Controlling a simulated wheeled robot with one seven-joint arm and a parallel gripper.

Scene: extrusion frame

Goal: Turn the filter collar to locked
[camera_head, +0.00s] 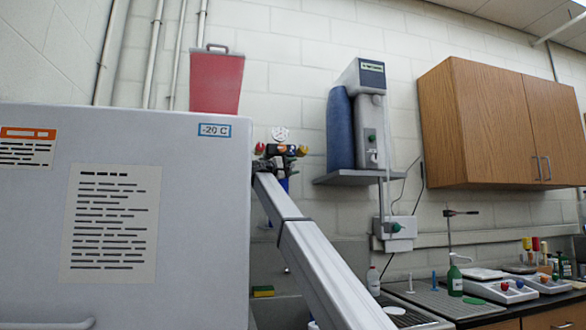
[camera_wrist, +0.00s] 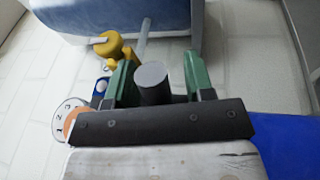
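I cannot pick out the filter collar for certain in either view. A tall blue cylinder (camera_head: 340,130) stands on a wall shelf beside a grey unit (camera_head: 371,125) with a small display. In the wrist view my gripper (camera_wrist: 160,72) has two green fingers spread apart. A grey cylinder (camera_wrist: 153,80) shows between them, with a gap to the right finger; whether it touches the left finger I cannot tell. Beyond are a yellow knob (camera_wrist: 108,44), a pale rod (camera_wrist: 142,40) and a large blue body (camera_wrist: 120,14). In the head view my gripper is not clearly distinguishable.
A white freezer (camera_head: 200,160) fills the left foreground. A red bin (camera_head: 216,82) stands behind it. Wooden cabinets (camera_head: 490,125) hang at right above a cluttered bench. A numbered dial (camera_wrist: 68,117) shows in the wrist view.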

